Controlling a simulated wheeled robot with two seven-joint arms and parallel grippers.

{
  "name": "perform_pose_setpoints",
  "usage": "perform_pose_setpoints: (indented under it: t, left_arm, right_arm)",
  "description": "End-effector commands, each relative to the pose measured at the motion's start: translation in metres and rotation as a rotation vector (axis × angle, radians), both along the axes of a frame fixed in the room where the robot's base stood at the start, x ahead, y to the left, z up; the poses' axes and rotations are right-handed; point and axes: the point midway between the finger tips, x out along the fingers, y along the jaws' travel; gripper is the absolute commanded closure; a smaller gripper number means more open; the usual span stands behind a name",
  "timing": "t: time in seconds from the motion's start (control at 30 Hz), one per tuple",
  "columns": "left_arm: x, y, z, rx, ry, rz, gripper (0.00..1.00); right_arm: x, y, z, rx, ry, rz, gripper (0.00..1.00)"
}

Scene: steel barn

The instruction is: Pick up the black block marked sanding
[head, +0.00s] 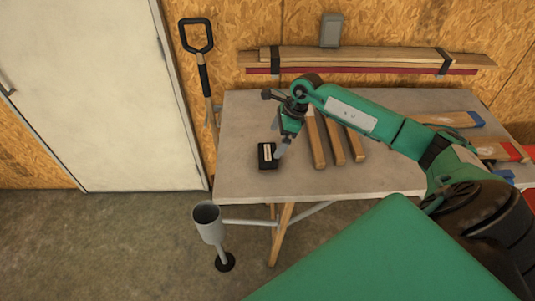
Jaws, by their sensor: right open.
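The black block (267,156) lies on the grey table (235,180) near its left front part. It has a pale label on top, too small to read. My right gripper (279,137) reaches in from the right and points down just above and beside the block's right side. It is open, with nothing seen between its fingers. One pale finger partly overlaps the block's right edge, and I cannot tell whether it touches. My left gripper is not in view.
Several wooden bars (337,145) lie right of the block. Blue- and red-ended boards (450,119) lie at the table's right. A grey cup-topped stand (209,222) is on the floor by the table's left front corner. A shovel (204,75) leans on the wall.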

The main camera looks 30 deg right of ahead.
Motion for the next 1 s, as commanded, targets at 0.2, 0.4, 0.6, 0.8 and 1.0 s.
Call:
perform_pose_setpoints:
  t: [0.2,0.4,0.6,0.8,1.0]
  left_arm:
    - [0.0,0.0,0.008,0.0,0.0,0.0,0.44]
    - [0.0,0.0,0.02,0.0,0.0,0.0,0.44]
    - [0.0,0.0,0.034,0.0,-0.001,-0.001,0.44]
    - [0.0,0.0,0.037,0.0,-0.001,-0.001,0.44]
    - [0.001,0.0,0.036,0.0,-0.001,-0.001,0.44]
  right_arm:
    - [0.005,0.009,-0.023,0.002,-0.001,-0.001,0.0]
    - [0.007,0.016,-0.034,0.004,0.002,-0.001,0.0]
    - [0.011,0.026,-0.06,0.005,0.001,-0.002,0.0]
    - [0.014,0.029,-0.073,0.003,-0.001,-0.001,0.0]
    - [0.014,0.029,-0.074,0.003,-0.001,0.0,0.02]
